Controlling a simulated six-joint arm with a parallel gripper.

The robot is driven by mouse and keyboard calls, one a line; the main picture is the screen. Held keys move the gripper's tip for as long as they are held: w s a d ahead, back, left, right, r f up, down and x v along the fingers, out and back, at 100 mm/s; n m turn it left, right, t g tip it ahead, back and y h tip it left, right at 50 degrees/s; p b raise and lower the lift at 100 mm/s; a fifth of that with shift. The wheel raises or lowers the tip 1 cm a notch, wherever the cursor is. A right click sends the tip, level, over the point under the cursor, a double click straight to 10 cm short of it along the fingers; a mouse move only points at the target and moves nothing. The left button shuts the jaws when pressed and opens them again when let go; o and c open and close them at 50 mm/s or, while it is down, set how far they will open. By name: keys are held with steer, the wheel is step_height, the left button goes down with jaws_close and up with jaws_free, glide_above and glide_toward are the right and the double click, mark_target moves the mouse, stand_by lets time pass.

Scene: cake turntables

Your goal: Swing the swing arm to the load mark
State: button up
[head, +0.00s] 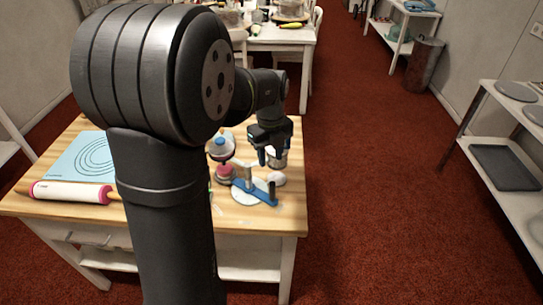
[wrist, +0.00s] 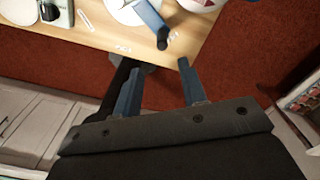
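The swing arm (head: 254,191) is a blue bar lying over a white disc (head: 243,195) on the wooden table, with a dark upright peg (head: 272,190) at its near right end. In the wrist view the blue bar (wrist: 150,14) ends in the dark peg (wrist: 163,38) near the table edge, beside the white disc (wrist: 122,10). My gripper (head: 272,160) is above and behind the bar, apart from it. In the wrist view my gripper's two blue fingers (wrist: 160,82) are spread with nothing between them. Small white markings (wrist: 123,48) show on the table; I cannot tell which is the load mark.
A stand with a red layer and grey-blue top (head: 222,150) is left of the bar. A rolling pin (head: 68,192) and blue mat (head: 90,158) lie at the left. Red floor is clear on the right.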

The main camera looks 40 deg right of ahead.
mark_target(272, 183)
steer(key=shift+m, duration=0.4)
steer(key=f, duration=1)
steer(key=shift+s, duration=0.4)
steer(key=shift+r, duration=0.1)
steer(key=c, duration=0.8)
